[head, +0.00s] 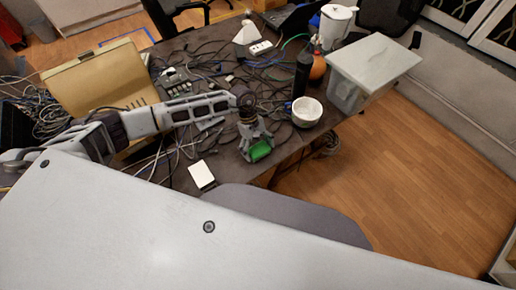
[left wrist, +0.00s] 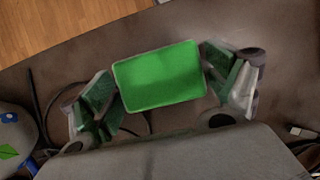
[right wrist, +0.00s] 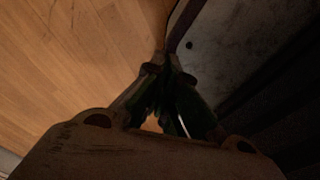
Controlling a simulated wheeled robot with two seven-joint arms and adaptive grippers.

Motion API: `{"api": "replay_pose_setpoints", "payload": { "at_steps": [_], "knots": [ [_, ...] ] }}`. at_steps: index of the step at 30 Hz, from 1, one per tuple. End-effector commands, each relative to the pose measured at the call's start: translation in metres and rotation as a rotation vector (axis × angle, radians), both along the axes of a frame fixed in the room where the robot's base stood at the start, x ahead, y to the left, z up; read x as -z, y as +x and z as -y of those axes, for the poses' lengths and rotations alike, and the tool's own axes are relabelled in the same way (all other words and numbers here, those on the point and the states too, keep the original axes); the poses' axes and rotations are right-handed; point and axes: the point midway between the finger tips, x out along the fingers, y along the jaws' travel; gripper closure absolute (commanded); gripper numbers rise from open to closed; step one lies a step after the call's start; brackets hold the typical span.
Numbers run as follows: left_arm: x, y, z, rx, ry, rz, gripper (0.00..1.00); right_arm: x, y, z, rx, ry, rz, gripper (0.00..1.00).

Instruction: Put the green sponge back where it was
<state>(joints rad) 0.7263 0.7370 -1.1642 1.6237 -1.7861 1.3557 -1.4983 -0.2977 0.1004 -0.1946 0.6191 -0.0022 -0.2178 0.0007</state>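The green sponge (head: 261,150) is a flat bright-green block at the front edge of the cluttered dark table (head: 232,172). My left gripper (head: 257,146) points down over it, with a finger on either side. In the left wrist view the sponge (left wrist: 160,77) lies between the spread fingers (left wrist: 162,88), close to both pads. The fingers look wide apart; whether the pads touch its sides is hard to make out. My right gripper (right wrist: 166,75) shows only in the right wrist view, its fingertips together with nothing visible between them.
A white bowl (head: 306,112), a dark bottle (head: 302,74) and a lidded plastic bin (head: 373,65) stand right of the left gripper. A white card-like item (head: 201,175) lies to its left. Cables cover much of the table. A grey chair (head: 290,210) is in front.

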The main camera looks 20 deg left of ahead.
Motion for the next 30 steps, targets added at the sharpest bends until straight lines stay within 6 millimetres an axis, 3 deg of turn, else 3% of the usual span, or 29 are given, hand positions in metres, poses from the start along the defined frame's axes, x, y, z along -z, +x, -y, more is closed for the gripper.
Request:
{"api": "replay_pose_setpoints", "payload": {
  "at_steps": [19,30],
  "knots": [
    [-0.004,0.000,0.000,0.000,-0.001,0.001,0.04,-0.005,0.011,0.002,0.000,-0.002,0.012,1.00],
    [-0.048,0.013,-0.016,-0.001,0.000,0.003,0.04,0.002,0.004,0.002,0.000,-0.002,0.006,1.00]
  ]
}}
